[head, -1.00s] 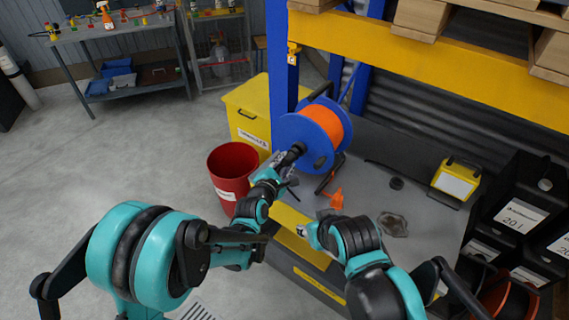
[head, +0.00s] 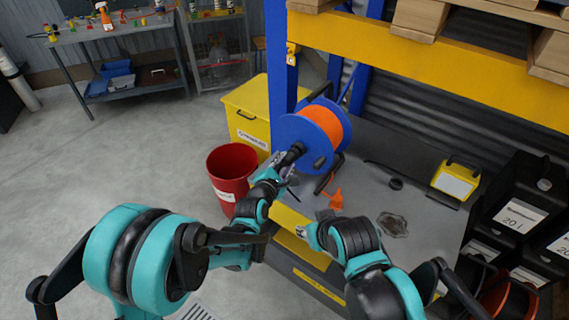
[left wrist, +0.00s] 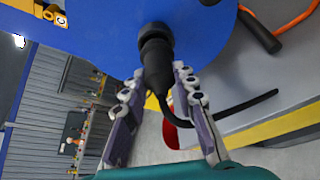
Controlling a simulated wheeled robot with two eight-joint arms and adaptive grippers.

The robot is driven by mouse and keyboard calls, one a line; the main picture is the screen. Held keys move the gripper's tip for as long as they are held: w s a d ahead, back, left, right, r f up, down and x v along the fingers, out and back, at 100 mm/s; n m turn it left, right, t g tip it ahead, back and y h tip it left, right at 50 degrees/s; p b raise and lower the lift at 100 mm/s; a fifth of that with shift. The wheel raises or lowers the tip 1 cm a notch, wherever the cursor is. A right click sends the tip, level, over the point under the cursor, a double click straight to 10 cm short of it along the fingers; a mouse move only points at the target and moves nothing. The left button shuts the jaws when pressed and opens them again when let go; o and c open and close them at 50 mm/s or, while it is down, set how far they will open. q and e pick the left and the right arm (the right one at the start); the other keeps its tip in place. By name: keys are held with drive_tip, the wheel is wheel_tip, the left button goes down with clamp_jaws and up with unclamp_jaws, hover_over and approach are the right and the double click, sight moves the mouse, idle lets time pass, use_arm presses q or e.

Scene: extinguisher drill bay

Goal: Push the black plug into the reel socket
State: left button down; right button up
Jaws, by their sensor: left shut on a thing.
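The cable reel with blue flanges (head: 300,132) and orange cable (head: 325,122) stands on the shelf of the rack. Its blue face fills the top of the left wrist view (left wrist: 90,42). My left gripper (head: 282,161) is shut on the black plug (head: 294,153). In the left wrist view the plug (left wrist: 157,66) lies between the two fingers, pointing at the reel face, its cord trailing below. Its front end meets a black round part at the face; where plug ends and socket begins cannot be told. My right gripper (head: 302,232) is over the shelf's front edge, fingers unclear.
A red bin (head: 230,185) and a yellow box (head: 248,115) stand left of the shelf. Floor at left is clear.

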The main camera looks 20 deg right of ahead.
use_arm(q)
drive_tip(key=shift+w+d, duration=0.6)
drive_tip(key=shift+d, duration=0.2)
idle(0.9)
drive_tip(key=c, duration=1.1)
unclamp_jaws()
drive_tip(key=shift+s+a, duration=0.1)
drive_tip(key=shift+v, duration=4.4)
drive_tip(key=shift+a+r, duration=0.1)
drive_tip(key=s+a+r+m+g+y, duration=0.1)
drive_tip(key=s+a+r+m+y, duration=0.15)
drive_tip(key=a+m, duration=0.6)
drive_tip(key=s+a+m+g+y, duration=0.1)
drive_tip(key=s+a+m+y, duration=0.1)
drive_tip(key=s+a, duration=0.3)
drive_tip(key=s+a+m+g+y, duration=0.1)
drive_tip(key=s+a+m, duration=0.4)
drive_tip(key=a, duration=0.5)
drive_tip(key=s+a+f+m+g+y, duration=0.1)
drive_tip(key=s+a+m+g+y, duration=0.1)
drive_tip(key=s+a, duration=0.5)
drive_tip(key=shift+s+a+m+y, duration=0.25)
drive_tip(key=shift+a+m+y, duration=0.2)
drive_tip(key=shift+a+m, duration=0.5)
